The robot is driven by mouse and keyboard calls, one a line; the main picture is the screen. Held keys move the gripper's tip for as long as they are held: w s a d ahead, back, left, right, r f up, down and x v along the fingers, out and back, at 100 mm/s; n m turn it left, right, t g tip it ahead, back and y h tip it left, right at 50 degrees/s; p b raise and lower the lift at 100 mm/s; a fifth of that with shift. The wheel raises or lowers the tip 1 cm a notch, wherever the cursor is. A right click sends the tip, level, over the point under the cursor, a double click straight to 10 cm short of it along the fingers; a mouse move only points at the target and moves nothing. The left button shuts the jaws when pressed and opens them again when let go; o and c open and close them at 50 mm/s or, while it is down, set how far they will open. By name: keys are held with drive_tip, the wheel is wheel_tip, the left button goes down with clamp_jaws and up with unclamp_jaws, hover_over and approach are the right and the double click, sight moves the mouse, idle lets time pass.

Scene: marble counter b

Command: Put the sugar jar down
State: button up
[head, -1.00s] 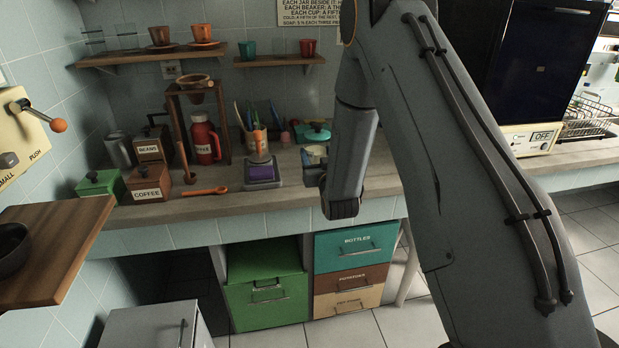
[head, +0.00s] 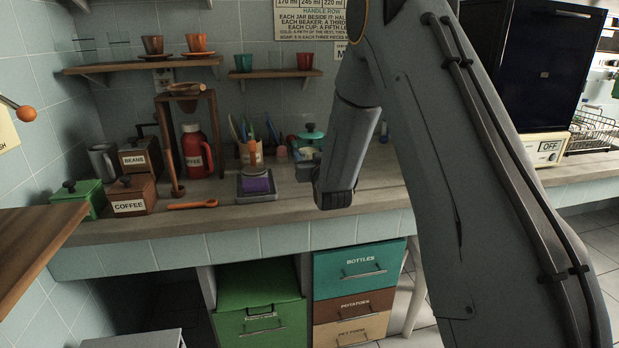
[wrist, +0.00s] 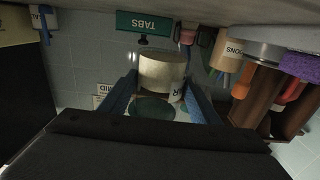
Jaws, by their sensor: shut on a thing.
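In the wrist view, which is upside down, my gripper (wrist: 163,100) is shut on the sugar jar (wrist: 162,70). The jar has a pale, round body, a dark green round part, and a label of which only the end shows. A blue finger is on each side of it.
A grey scale (head: 257,196) with a purple sponge (head: 257,184) is close on the left. A teal TABS box (head: 311,134) stands behind.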

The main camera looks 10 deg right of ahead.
drive_tip(key=shift+f+b, duration=1.35)
drive_tip(key=shift+f, duration=1.3)
drive_tip(key=shift+f, duration=0.1)
drive_tip(key=o, duration=1.4)
drive_tip(key=shift+f, duration=0.1)
drive_tip(key=shift+o, duration=0.2)
drive_tip(key=shift+s+r, duration=0.1)
drive_tip(key=shift+r, duration=0.1)
drive_tip(key=s, duration=1.2)
